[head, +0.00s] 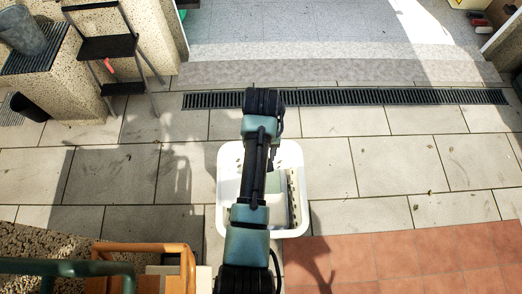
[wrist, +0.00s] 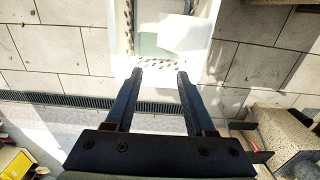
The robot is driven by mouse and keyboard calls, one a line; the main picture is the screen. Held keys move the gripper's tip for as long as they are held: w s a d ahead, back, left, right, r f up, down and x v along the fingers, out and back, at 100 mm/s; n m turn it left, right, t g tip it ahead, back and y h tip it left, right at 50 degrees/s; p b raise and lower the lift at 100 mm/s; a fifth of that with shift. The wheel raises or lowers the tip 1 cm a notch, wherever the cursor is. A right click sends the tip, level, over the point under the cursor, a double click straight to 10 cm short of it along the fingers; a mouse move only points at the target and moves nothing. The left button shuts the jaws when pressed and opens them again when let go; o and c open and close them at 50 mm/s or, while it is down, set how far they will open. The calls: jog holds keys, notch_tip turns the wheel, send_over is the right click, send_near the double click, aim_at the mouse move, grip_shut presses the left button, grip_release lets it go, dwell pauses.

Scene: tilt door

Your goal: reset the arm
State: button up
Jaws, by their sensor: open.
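In the wrist view my gripper (wrist: 160,74) is open and empty, with its two dark fingers apart and nothing between them. The fingers overlap the near end of a white perforated basket (wrist: 122,28) in that picture; I see no contact. In the head view my arm (head: 256,165) reaches straight up the picture, across the same basket (head: 300,190) on the paving. My gripper cannot be made out in the head view.
A drain grate (head: 350,97) crosses the paving before a pale tiled floor (head: 300,25). A black step stool (head: 107,47) and a stone planter (head: 60,75) stand left. An orange-framed chair (head: 140,247) is at lower left. Open paving (head: 400,165) lies right.

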jog(key=w+d+r+t, duration=0.1)
jog(key=w+r+t, duration=0.5)
jog(key=r, duration=0.6)
jog(key=w+d+r+t, duration=0.1)
jog(key=w+r+t, duration=0.3)
jog(key=w+r, duration=0.6)
notch_tip(320, 180, up, 20)
jog(key=s+t+h, duration=0.1)
jog(key=t, duration=0.5)
jog(key=s+a+r+t, duration=0.1)
jog(key=s+r+t, duration=0.4)
jog(key=s+r, duration=0.4)
jog(key=s+a+r+t+y, duration=0.1)
jog(key=s+r+t, duration=0.5)
jog(key=r, duration=1.2)
jog(key=s+a, duration=0.1)
jog(key=s, duration=0.3)
jog(key=shift+s+a+r, duration=0.15)
jog(key=shift+s+r, duration=0.1)
jog(key=shift+s, duration=0.1)
